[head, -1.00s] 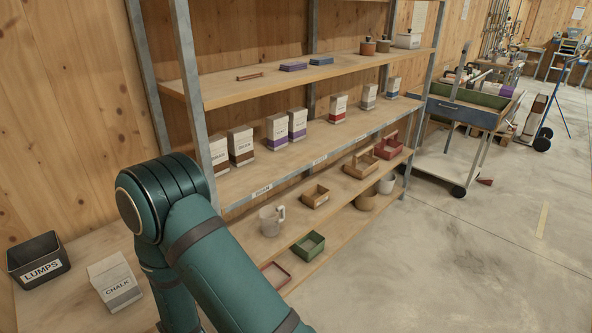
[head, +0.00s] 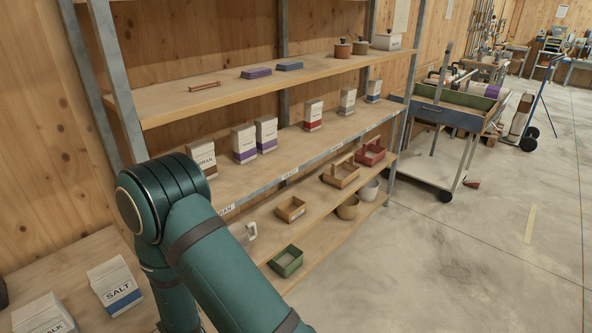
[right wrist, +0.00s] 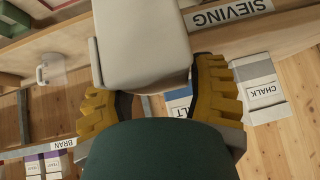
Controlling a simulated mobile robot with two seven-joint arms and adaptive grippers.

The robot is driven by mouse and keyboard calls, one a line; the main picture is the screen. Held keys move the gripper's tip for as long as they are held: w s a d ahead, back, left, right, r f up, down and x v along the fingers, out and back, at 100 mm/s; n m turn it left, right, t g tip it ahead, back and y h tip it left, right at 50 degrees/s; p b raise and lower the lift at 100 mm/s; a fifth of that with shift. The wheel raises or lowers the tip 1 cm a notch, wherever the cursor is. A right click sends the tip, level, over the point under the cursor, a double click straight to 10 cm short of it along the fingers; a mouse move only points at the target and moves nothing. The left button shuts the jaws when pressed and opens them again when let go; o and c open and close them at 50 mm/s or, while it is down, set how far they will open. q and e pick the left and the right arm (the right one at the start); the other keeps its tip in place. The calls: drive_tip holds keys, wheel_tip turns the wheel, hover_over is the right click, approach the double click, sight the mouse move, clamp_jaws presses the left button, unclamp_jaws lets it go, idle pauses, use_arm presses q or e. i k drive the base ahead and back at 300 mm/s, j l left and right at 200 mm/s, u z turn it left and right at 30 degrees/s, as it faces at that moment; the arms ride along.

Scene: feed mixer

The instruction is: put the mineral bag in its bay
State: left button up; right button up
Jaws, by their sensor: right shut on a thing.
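My right gripper (right wrist: 160,100), with yellow ribbed fingers, is shut on a pale grey-white block-shaped bag (right wrist: 145,40) in the right wrist view. No print shows on the side I see, so I cannot tell whether it is the mineral bag. In the head view, bags stand on the middle shelf (head: 232,185): a brown-striped bran bag (head: 201,157), purple-striped bags (head: 244,143), a red-striped bag (head: 313,115), a grey one (head: 348,101) and a blue-striped one (head: 373,91). Shelf-edge labels are small; no mineral label is readable. My left gripper is not in view.
The salt bag (head: 115,285) and chalk bag (head: 45,315) stand on the lower-left bench. Small boxes, including a green one (head: 286,261), and a mug sit on the lower shelf. A trolley (head: 445,115) stands beyond; floor at right is open.

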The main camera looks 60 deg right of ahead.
sight(319, 142)
drive_tip(key=l+z, duration=0.1)
drive_tip(key=l, duration=0.85)
drive_tip(key=l+z, duration=0.1)
drive_tip(key=l, duration=0.85)
drive_tip(key=i+l, duration=0.1)
drive_tip(key=l, duration=0.85)
drive_tip(key=l+z, duration=0.15)
drive_tip(key=l, duration=0.8)
drive_tip(key=i, duration=0.05)
